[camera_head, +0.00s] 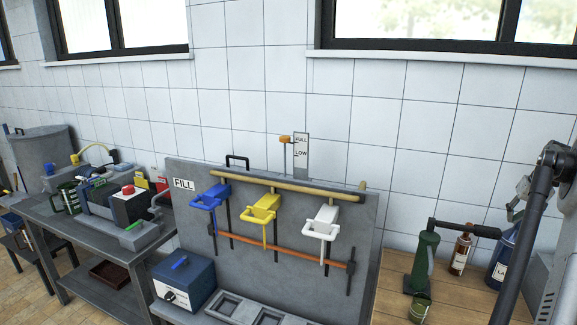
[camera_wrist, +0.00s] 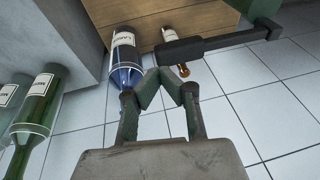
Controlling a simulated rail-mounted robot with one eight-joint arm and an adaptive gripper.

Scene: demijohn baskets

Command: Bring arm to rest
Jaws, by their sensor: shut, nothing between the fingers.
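My gripper (camera_wrist: 163,75) shows in the wrist view, its two green fingers angled inward and meeting at the tips. It is shut and empty. Beyond the fingers are a blue labelled bottle (camera_wrist: 124,62) and a brown bottle (camera_wrist: 172,36), with a black bar (camera_wrist: 215,43) crossing in front of the brown one. The fingertips overlap these in the picture, but I see no grip on any of them. In the head view, dark links of my arm (camera_head: 527,235) rise at the right edge, over the wooden table side.
A wooden table (camera_head: 392,290) holds a green tool with a black handle (camera_head: 424,258), a brown bottle (camera_head: 461,254) and a green can (camera_head: 420,309). The grey panel (camera_head: 300,262) carries blue, yellow and white spouts. A cluttered grey bench stands left. Green bottles (camera_wrist: 40,105) show in the wrist view.

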